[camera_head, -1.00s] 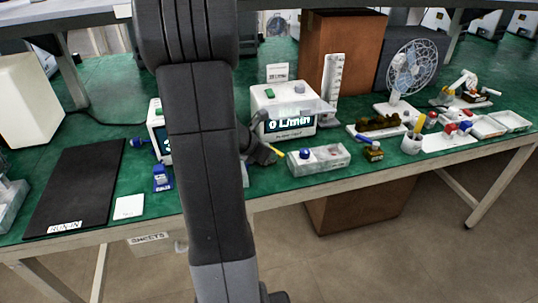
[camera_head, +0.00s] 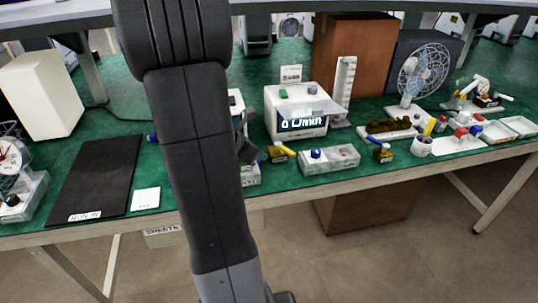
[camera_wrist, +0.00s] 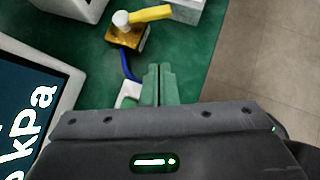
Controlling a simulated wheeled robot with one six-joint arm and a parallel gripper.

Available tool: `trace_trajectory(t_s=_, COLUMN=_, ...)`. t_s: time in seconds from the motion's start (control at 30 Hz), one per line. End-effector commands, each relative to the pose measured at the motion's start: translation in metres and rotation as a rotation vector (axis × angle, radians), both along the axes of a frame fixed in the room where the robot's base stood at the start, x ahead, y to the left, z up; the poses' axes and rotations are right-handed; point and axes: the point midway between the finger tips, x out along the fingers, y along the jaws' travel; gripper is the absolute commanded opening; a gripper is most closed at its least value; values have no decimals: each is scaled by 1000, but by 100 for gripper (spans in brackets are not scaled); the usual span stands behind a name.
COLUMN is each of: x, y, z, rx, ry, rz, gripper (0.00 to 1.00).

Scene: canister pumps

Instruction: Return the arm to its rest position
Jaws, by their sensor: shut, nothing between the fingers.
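My gripper (camera_wrist: 159,84) shows in the wrist view with its two fingers closed together and nothing held. It is over the green bench, just below a brass valve (camera_wrist: 122,36) with a yellow lever, a white knob and a blue hose. In the head view my arm stands upright left of centre and hides most of the gripper. A white pump unit (camera_head: 297,99) with a lit display stands right of the arm.
A black mat (camera_head: 95,180) and a white card (camera_head: 146,199) lie on the bench left of the arm. A clear tray (camera_head: 330,160), a white cup (camera_head: 421,147) and a fan (camera_head: 422,72) stand to the right. The floor in front is clear.

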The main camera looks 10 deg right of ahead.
Motion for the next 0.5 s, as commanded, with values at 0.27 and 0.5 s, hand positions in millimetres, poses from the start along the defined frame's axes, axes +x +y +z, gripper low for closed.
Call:
trace_trajectory(t_s=0.27, x=-16, y=28, z=33, rx=1, ry=-1, rz=3, gripper=0)
trace_trajectory(t_s=0.5, x=-21, y=33, z=39, rx=0, ry=2, rz=1, gripper=0)
